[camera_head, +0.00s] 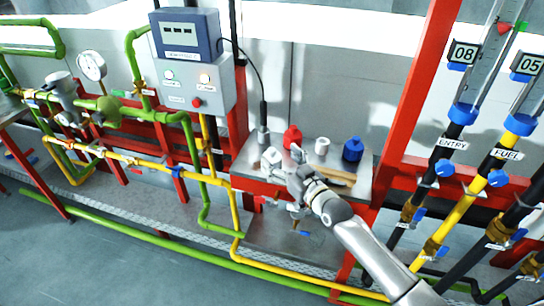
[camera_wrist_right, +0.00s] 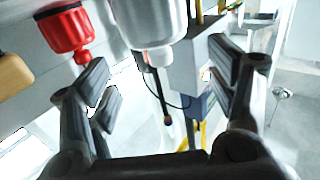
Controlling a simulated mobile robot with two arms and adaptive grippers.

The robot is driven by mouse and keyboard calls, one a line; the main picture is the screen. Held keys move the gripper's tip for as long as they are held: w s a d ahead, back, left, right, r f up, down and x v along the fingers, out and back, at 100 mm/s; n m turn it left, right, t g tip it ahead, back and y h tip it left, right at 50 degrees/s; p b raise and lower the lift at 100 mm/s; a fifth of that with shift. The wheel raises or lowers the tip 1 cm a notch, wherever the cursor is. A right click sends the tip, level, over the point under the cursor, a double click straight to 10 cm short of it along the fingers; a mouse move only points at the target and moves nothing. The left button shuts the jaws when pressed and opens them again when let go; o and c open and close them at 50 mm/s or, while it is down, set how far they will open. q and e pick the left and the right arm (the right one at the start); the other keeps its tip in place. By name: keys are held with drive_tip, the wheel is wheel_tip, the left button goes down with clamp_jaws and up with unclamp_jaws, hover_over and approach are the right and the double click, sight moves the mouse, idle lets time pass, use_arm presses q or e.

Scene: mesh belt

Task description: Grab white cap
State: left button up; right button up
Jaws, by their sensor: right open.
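A small white capped piece (camera_head: 321,146) stands on the grey bench between a red one (camera_head: 292,137) and a blue one (camera_head: 352,149). My right gripper (camera_head: 274,160) is over the bench, to the left of the white piece and near the red one. In the right wrist view the gripper (camera_wrist_right: 160,88) is open, with nothing clasped between its fingers. Beyond the fingers hangs a pale silvery cylinder (camera_wrist_right: 150,20) with a whitish tip; I cannot tell whether it is the white cap. The red piece (camera_wrist_right: 68,30) is left of it. My left gripper is not in view.
The grey bench (camera_head: 345,190) carries a light wooden piece (camera_head: 335,176) in front of the pieces. A control box (camera_head: 190,70) with a cable stands at the back left. Red frame posts (camera_head: 405,105) and pipes flank the bench.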

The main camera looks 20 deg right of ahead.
sight(274, 153)
drive_tip(key=shift+x, duration=1.7)
drive_tip(key=c, duration=1.1)
drive_tip(key=shift+r, duration=0.1)
